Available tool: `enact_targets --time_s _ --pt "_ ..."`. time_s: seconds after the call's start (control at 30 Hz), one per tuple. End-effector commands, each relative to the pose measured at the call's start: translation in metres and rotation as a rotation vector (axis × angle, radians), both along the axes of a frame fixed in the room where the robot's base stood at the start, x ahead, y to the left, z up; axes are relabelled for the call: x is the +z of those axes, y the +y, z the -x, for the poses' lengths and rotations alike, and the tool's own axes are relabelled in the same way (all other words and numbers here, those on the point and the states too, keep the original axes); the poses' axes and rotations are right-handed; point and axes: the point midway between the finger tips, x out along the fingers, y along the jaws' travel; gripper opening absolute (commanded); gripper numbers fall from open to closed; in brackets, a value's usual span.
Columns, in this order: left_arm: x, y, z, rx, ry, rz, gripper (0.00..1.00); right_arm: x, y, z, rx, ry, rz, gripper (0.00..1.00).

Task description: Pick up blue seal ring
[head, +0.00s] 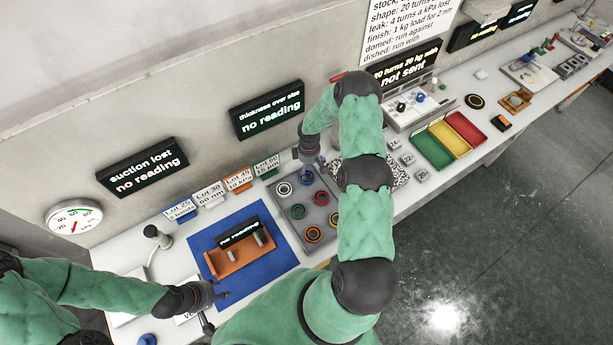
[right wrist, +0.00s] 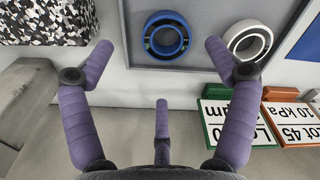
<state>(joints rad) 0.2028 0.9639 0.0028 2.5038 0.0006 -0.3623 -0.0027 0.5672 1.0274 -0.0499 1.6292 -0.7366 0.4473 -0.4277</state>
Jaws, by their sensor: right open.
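The blue seal ring (right wrist: 166,36) lies in a grey tray (right wrist: 205,80) in the right wrist view, just beyond my fingertips. In the head view the ring (head: 307,178) shows just below my right gripper (head: 310,160), partly hidden by it. My right gripper (right wrist: 160,62) has its purple fingers spread wide and empty; the ring is not between them. My left gripper (head: 214,296) is at the lower left, beside the blue mat (head: 205,240); its fingers are too small to read.
A white ring (right wrist: 249,39) lies beside the blue one. Several other rings share the tray (head: 290,222) in the head view. Lot signs (head: 238,182) stand behind it. An orange stand (head: 228,263) sits on the mat. A speckled block (right wrist: 45,22) is close on the other side.

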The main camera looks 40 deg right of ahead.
Motion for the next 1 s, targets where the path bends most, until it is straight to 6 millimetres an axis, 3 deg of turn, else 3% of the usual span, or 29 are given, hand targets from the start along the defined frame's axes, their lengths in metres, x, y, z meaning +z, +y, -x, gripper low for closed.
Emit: enact_targets --time_s 0.27,0.7,1.0 --pt "0.003 0.000 -0.001 0.000 -0.001 0.000 0.40 -0.015 0.002 0.001 0.001 0.000 -0.001 0.87" --pt "0.013 0.000 -0.001 0.000 -0.001 0.000 0.40 -0.059 0.008 0.002 0.000 0.000 -0.001 0.87" --pt "0.013 0.000 -0.001 0.000 -0.001 0.000 0.40 -0.062 0.007 0.002 -0.001 -0.002 -0.001 0.87"
